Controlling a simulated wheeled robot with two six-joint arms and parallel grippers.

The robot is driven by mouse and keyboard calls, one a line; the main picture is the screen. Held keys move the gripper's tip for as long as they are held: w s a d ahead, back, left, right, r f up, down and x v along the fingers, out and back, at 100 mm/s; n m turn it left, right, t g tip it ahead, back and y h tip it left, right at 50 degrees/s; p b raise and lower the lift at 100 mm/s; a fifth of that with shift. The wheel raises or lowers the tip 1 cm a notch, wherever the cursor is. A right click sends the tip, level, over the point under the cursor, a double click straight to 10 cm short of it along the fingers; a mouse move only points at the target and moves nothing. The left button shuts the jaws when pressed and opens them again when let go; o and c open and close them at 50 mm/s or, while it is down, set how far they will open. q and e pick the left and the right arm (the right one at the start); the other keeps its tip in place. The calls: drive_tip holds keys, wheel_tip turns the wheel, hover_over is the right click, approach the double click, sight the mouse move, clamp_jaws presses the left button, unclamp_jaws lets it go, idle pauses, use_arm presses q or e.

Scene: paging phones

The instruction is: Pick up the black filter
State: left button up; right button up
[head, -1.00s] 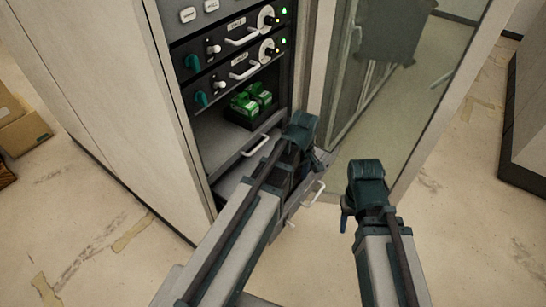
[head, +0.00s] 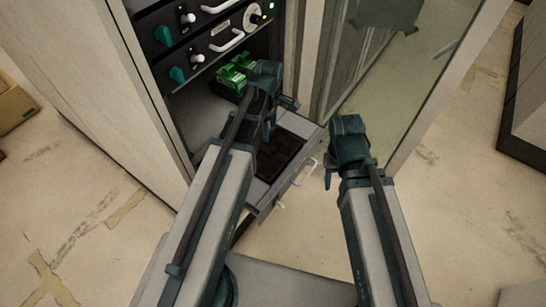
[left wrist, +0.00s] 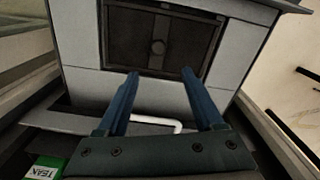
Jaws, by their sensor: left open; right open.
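The black filter (left wrist: 185,42) is a dark square panel with a round knob in its middle. It lies in a light grey frame in the left wrist view, and its dark surface (head: 284,153) shows partly behind my left arm in the head view. My left gripper (left wrist: 160,74) is open and empty, its two blue fingers pointing toward the filter's near edge, apart from the knob. In the head view the left gripper (head: 269,129) hangs above the pulled-out drawer. My right gripper (head: 328,179) is open and empty, right of the drawer.
The drawer's white handle (head: 305,172) sticks out at its front. Green boxes (head: 236,71) stand on the shelf above; a green box (left wrist: 44,168) shows at the left wrist view's lower left. A glass door (head: 400,110) stands open at the right.

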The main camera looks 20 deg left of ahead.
use_arm(q)
drive_tip(key=b, duration=0.4)
hover_over(273, 149)
drive_tip(key=a, duration=0.1)
wheel_tip(273, 149, down, 6)
drive_tip(key=shift+w+r, duration=0.1)
drive_tip(key=shift+r, duration=0.1)
drive_tip(key=f+b, duration=0.2)
drive_tip(key=d+f+b, duration=0.1)
drive_tip(key=f+b, duration=0.2)
drive_tip(key=shift+f+b, duration=0.1)
drive_tip(key=shift+b, duration=0.2)
clamp_jaws()
